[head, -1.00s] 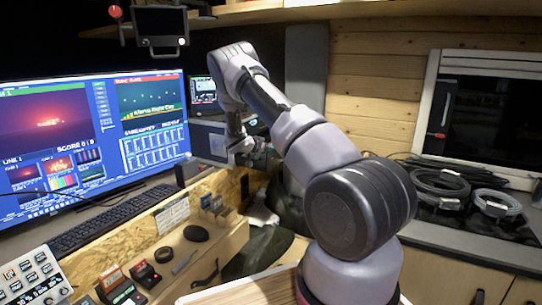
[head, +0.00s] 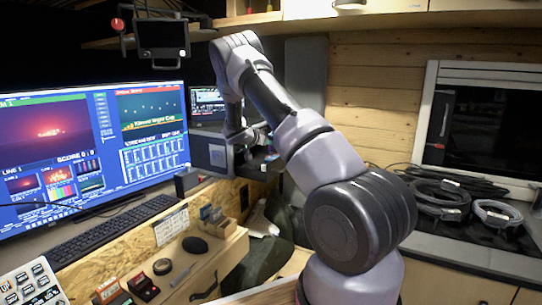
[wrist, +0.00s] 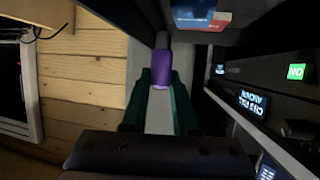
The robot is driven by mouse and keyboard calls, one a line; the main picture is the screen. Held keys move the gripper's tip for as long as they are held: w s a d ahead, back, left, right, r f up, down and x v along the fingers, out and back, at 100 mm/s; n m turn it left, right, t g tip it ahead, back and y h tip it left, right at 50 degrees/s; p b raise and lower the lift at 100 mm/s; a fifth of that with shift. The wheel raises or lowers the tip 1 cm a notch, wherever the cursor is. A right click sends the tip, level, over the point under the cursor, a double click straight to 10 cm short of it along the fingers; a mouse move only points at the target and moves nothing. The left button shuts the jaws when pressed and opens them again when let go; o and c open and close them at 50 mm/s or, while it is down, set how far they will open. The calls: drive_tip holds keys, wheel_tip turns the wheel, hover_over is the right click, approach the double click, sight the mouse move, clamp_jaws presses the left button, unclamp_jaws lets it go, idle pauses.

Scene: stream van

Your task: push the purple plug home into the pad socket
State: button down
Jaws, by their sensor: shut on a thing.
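The purple plug (wrist: 162,66) shows in the wrist view, upper middle, with a grey part at its far end. My gripper (wrist: 162,80) is shut on it, one green finger on each side. The plug points away from the wrist, toward a dark edge at the top of the picture. In the head view my gripper (head: 258,138) is small and dark, beside the grey equipment box behind the monitor. The plug cannot be made out there. I cannot make out the pad socket in either view.
In the wrist view, dark rack units (wrist: 260,97) with lit labels stand close on the right, and a lit screen (wrist: 200,14) is at the top. A wooden wall (wrist: 85,80) is on the left. The head view shows a large monitor (head: 60,165) and coiled cables (head: 440,195).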

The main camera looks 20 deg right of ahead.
drive_tip(key=w+a+r, duration=0.3)
drive_tip(key=a+r, duration=0.5)
drive_tip(key=r, duration=0.1)
drive_tip(key=w+a+r, duration=0.3)
drive_tip(key=a+r, duration=0.5)
drive_tip(key=r, duration=0.2)
drive_tip(key=shift+a+r, duration=0.15)
drive_tip(key=shift+a, duration=0.25)
drive_tip(key=shift+w, duration=0.15)
drive_tip(key=shift+f, duration=2.4)
drive_tip(key=shift+f, duration=1.35)
drive_tip(key=c, duration=0.6)
unclamp_jaws()
drive_tip(key=shift+f, duration=0.1)
drive_tip(key=v, duration=1.1)
